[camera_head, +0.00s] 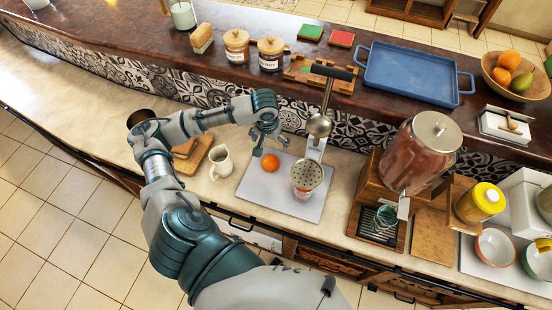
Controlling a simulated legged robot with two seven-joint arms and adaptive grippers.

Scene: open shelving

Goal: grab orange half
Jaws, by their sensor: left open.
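The orange half (270,163) lies on a pale grey board (257,188) on the lower counter, and looks like a round orange shape. My left gripper (269,150) is open just above and behind it, with its fingers pointing down. I cannot tell whether a fingertip touches it. My right gripper is not in view.
A juice press (307,175) with a raised handle stands on the board, right of the orange half. A white pitcher (221,163) stands close to its left. A drink dispenser (420,155) stands further right. The upper counter holds jars and a blue tray (411,77).

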